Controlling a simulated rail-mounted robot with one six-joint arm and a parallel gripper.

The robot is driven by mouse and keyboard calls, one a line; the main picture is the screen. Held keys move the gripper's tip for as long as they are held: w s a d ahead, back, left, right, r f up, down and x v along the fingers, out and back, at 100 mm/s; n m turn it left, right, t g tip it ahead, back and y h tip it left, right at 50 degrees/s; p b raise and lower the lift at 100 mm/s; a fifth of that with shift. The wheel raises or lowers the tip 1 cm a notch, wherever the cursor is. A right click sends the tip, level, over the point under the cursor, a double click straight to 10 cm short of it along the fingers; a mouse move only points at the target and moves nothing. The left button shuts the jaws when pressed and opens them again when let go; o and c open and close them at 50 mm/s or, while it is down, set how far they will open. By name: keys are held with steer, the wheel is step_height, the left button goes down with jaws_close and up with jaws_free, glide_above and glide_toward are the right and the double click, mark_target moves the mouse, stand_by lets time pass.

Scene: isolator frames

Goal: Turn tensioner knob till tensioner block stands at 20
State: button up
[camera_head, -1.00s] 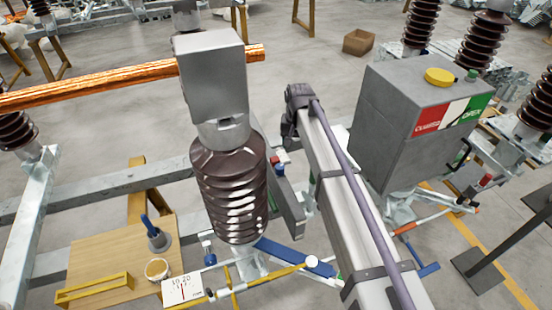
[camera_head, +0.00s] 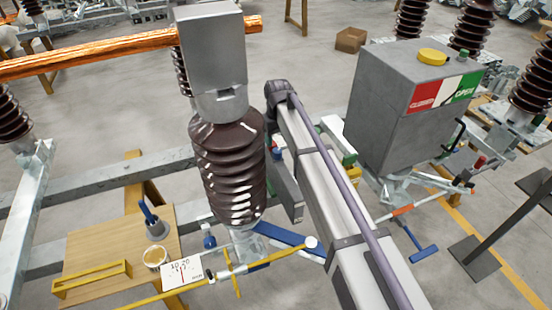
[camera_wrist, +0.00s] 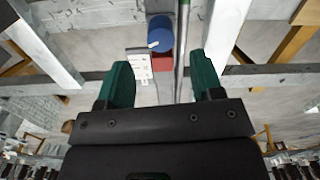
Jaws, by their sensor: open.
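In the wrist view, a round blue knob (camera_wrist: 160,34) with a white mark lies ahead of my gripper (camera_wrist: 160,62). A red block (camera_wrist: 163,63) sits just below the knob, beside a small white scale plate (camera_wrist: 138,66); the scale's figures are too small to read. These look like the tensioner parts. My gripper is open and empty, its two green fingers apart on either side of the line to the red block, not visibly touching anything. In the head view my arm and the insulator hide the gripper; small blue and red parts (camera_head: 276,154) show beside the arm.
A grey metal rod (camera_wrist: 182,50) runs beside the knob. In the head view, a ribbed brown insulator (camera_head: 231,172) stands left of my arm and a grey cabinet (camera_head: 395,115) right of it. Another white gauge plate (camera_head: 183,273), marked 10 and 20, lies near a wooden board (camera_head: 95,245).

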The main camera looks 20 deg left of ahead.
mark_target(277, 151)
step_height(277, 151, down, 7)
steer(key=b, duration=0.5)
steer(key=shift+r, duration=0.2)
steer(key=c, duration=0.9)
